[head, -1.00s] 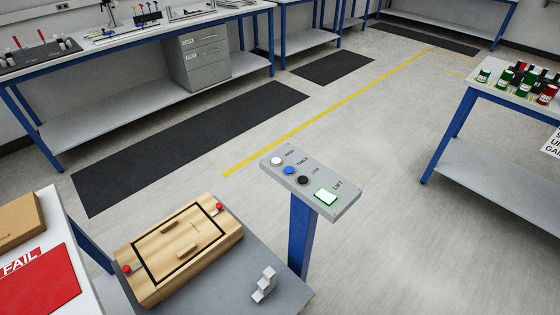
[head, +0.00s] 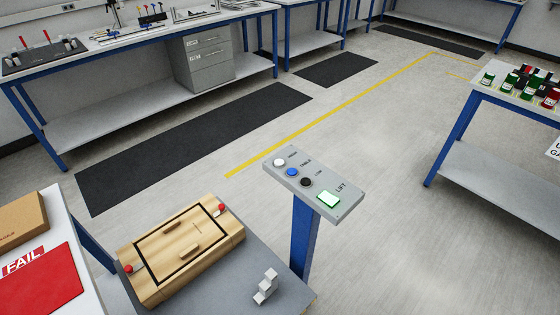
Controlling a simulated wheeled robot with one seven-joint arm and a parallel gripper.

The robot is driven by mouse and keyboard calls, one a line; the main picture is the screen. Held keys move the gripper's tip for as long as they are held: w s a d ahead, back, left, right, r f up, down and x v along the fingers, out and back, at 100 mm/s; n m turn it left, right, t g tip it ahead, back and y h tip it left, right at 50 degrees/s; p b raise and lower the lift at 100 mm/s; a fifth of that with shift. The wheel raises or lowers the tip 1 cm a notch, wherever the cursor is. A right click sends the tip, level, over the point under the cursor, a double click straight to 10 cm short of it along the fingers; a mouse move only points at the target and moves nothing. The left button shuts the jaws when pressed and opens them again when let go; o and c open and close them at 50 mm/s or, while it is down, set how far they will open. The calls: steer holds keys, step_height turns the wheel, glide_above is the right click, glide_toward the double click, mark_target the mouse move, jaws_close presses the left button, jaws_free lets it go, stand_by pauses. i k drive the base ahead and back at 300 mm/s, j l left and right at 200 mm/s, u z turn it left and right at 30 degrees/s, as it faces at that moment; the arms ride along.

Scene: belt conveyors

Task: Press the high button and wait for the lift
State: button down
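A grey button panel (head: 345,207) stands on a blue post in the middle of the head view, tilted toward me. Its labelled buttons run in a row: a white high button (head: 279,162) at the far left end, a blue table button (head: 292,172), and a black low button (head: 306,182). A lit green-white lift button (head: 328,200) sits at the near right end. A grey platform (head: 235,275) beside the post carries a wooden box (head: 180,248) with red knobs and a small white stepped block (head: 265,287). My gripper is not in view.
A white table with a red FAIL mat (head: 40,285) and a cardboard box (head: 22,220) is at lower left. A long workbench (head: 150,110) runs along the back. A right-hand table (head: 500,175) holds green and red items. Floor between is clear.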

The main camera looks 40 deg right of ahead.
mark_target(279, 162)
steer(key=i+j, duration=0.1)
steer(key=j, duration=0.3)
steer(key=i+j, duration=0.1)
steer(key=j, duration=0.25)
steer(key=i+j, duration=0.15)
steer(key=j, duration=0.25)
steer(key=i+j, duration=0.1)
steer(key=j, duration=0.3)
steer(key=z, duration=1.65)
